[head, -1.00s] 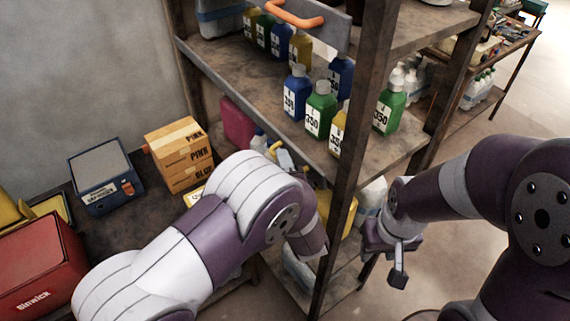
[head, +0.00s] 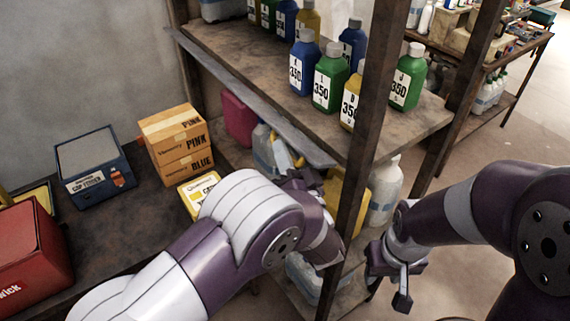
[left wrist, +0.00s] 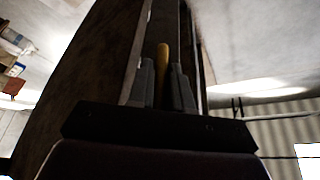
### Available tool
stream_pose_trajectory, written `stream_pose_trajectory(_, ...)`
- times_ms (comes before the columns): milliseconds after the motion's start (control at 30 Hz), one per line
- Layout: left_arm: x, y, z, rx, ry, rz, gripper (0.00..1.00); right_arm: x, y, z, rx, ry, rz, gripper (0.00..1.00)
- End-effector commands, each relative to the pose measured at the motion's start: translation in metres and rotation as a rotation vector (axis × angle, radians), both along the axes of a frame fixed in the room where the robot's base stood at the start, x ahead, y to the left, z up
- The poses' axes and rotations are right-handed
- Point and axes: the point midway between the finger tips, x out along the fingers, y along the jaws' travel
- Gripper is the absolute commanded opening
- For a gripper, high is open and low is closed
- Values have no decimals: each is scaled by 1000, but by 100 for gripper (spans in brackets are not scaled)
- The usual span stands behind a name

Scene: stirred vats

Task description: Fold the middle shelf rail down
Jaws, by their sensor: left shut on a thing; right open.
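The middle shelf rail (head: 245,95) is a long grey strip along the front edge of the shelf that holds the bottles. In the head view it slopes outward, below the shelf surface. My left gripper (head: 297,178) is beside the right end of this rail, partly hidden by my own arm. In the left wrist view its fingers (left wrist: 164,85) are shut on an orange-yellow bar (left wrist: 163,58), which looks like the rail's handle. My right gripper (head: 402,275) is open and empty, to the right of the front shelf post.
Blue, green and yellow bottles (head: 329,80) stand on the middle shelf. A dark post (head: 372,125) rises close by my left gripper. Jugs (head: 383,190) sit on the shelf below. Boxes (head: 178,140) and a red case (head: 30,255) lie on the left bench.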

Motion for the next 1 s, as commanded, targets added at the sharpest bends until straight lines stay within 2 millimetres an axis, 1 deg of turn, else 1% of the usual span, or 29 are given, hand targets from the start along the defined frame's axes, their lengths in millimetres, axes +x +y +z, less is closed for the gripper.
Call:
stream_pose_trajectory(33, 0, -1, -9, -29, -22, -1, 0, 0, 0, -15, 0, 0, 0, 43)
stream_pose_trajectory(100, 1, -2, -11, -71, -52, -1, 0, 0, 0, -23, 0, 0, 0, 43)
stream_pose_trajectory(300, 3, -4, -14, -163, -120, -1, 0, 0, 0, -41, 0, 0, 0, 43)
stream_pose_trajectory(400, 3, -5, -15, -196, -143, -2, 0, 0, 0, -47, 0, 0, 0, 43)
stream_pose_trajectory(633, 4, -7, -14, -238, -173, -1, 0, 0, 0, -54, 0, 0, 0, 43)
stream_pose_trajectory(1000, 5, -7, -13, -245, -178, 0, 0, 0, 0, -54, 0, 0, 0, 43)
